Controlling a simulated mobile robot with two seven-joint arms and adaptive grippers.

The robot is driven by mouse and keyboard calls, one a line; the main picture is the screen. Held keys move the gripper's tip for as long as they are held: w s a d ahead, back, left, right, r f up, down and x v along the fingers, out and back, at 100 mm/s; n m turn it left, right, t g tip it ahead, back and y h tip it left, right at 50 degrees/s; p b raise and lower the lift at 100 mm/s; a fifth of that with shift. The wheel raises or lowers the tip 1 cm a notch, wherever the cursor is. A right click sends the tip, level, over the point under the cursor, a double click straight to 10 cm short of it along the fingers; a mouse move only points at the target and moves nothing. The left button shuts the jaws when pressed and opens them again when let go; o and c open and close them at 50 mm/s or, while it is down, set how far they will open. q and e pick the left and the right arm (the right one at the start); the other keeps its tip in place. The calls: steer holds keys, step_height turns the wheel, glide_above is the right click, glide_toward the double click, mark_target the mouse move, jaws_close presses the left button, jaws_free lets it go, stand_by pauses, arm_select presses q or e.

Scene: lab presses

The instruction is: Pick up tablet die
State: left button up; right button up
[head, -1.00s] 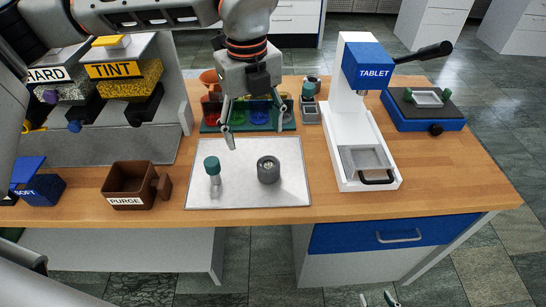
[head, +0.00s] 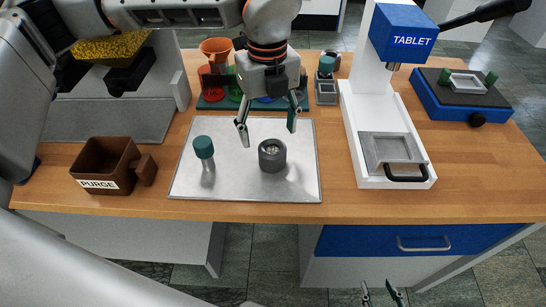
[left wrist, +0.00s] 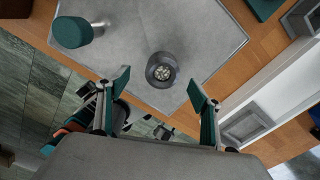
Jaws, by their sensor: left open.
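The tablet die, a dark grey round cylinder (head: 272,155) with pale grains in its hollow, stands upright on a light metal tray (head: 240,185). My left gripper (head: 268,126) is open and empty, its fingertips above and behind the die in the head view. In the left wrist view the die (left wrist: 162,70) lies between the two spread fingers (left wrist: 160,88), apart from both. A teal-capped punch (head: 204,150) stands left of the die and also shows in the left wrist view (left wrist: 73,32). My right gripper (head: 381,295) shows only by its parted, empty fingertips at the bottom edge.
A brown PURGE box (head: 104,165) stands left of the tray. The white and blue TABLET press (head: 352,125) stands to its right. A rack with coloured items (head: 222,103) is behind the tray. Bare wood lies along the front edge.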

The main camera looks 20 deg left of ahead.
mark_target(273, 149)
arm_select(q)
steer(key=shift+d+f, duration=0.2)
steer(key=shift+f, duration=1.4)
steer(key=shift+d+f, duration=0.2)
steer(key=shift+f, duration=1.35)
steer(key=c, duration=1.6)
